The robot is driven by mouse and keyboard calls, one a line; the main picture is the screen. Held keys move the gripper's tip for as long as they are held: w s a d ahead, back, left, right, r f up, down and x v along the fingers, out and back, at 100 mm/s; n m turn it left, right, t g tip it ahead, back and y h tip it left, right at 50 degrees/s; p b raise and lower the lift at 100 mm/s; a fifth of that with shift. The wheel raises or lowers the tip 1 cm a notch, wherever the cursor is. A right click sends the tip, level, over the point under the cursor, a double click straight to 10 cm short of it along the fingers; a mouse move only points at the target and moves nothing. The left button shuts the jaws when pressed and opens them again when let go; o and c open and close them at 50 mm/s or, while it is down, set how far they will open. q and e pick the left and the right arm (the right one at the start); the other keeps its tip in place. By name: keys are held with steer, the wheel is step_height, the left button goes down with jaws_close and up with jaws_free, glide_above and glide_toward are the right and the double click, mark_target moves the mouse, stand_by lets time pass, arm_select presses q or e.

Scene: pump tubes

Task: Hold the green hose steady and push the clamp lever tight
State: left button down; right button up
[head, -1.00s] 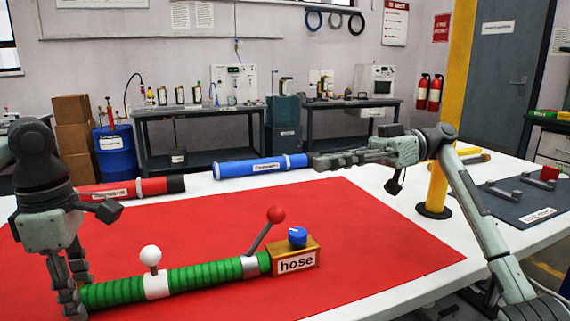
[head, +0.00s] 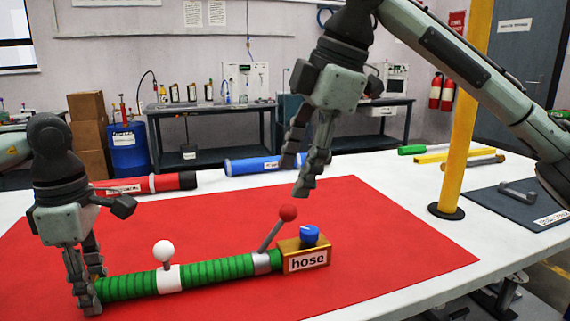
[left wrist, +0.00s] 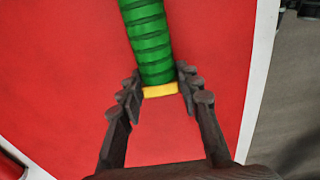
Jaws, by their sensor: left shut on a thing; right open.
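The green ribbed hose (head: 215,270) lies on the red mat, with a white collar carrying a white knob (head: 163,252) near its left part. A grey clamp band (head: 263,263) at its right end carries a tilted lever with a red ball (head: 288,213). The hose ends at a wooden block labelled "hose" (head: 306,262) with a blue knob on top. My left gripper (head: 88,290) is shut on the hose's left end; the left wrist view shows its fingers on both sides of the hose's yellow end rim (left wrist: 160,91). My right gripper (head: 302,165) is open, pointing down just above the red ball.
A red tube (head: 128,187) and a blue tube (head: 255,165) lie behind the red mat (head: 390,240). A yellow post (head: 463,120) stands on the table at the right, near a dark mat (head: 520,207). The right side of the red mat is clear.

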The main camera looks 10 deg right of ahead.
mark_target(291, 205)
steer(key=shift+t+h, duration=0.3)
steer(key=shift+h, duration=0.3)
steer(key=shift+d+x, duration=0.15)
steer(key=shift+x, duration=1.5)
steer(key=shift+d+x, duration=0.15)
steer(key=shift+x, duration=1.45)
steer(key=shift+d+x, duration=0.15)
steer(key=shift+x, duration=1.5)
jaws_close()
